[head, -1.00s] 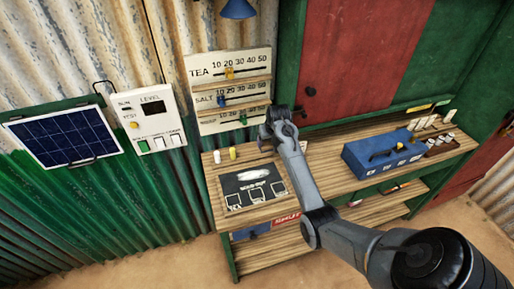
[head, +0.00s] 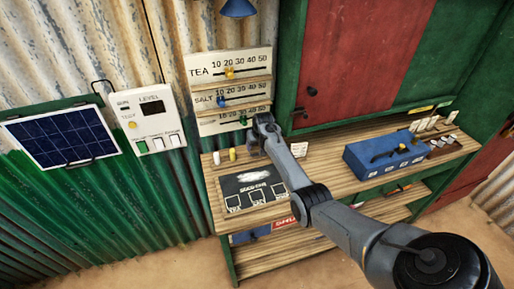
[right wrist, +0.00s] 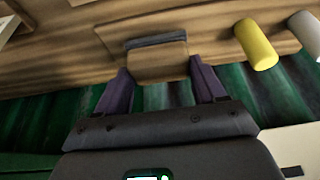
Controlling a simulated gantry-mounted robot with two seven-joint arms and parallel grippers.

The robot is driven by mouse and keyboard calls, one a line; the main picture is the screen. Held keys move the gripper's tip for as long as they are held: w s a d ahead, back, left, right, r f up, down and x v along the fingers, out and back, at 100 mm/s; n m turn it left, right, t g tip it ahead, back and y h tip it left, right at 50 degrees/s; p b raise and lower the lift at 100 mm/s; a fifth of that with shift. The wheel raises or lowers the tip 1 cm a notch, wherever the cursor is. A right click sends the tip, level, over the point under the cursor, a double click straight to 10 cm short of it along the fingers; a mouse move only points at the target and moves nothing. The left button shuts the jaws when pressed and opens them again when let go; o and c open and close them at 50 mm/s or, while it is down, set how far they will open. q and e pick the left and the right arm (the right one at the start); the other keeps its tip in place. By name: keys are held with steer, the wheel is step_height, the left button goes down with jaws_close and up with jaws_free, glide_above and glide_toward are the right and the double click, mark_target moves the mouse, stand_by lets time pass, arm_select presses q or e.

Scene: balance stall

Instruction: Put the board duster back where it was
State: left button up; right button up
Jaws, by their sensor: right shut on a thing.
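The board duster (right wrist: 158,66), a wooden block with a dark grey strip along one face, sits between the two fingers of my right gripper (right wrist: 160,88) in the right wrist view. The gripper is shut on it. It is at the wooden bench top; I cannot tell whether it touches the wood. In the head view my right gripper (head: 256,150) is at the back of the bench, just behind the chalkboard (head: 243,181), and the duster is mostly hidden there. The chalkboard bears a white smear and several drawn boxes. My left gripper is not in view.
A yellow chalk (right wrist: 257,45) and a white chalk (right wrist: 305,30) stand beside the duster; the yellow one also shows in the head view (head: 233,154). A blue box (head: 372,160) stands further right on the bench.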

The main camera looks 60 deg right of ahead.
steer(key=shift+f, duration=0.6)
steer(key=shift+f, duration=0.15)
steer(key=o, duration=0.9)
steer(key=shift+o, duration=0.2)
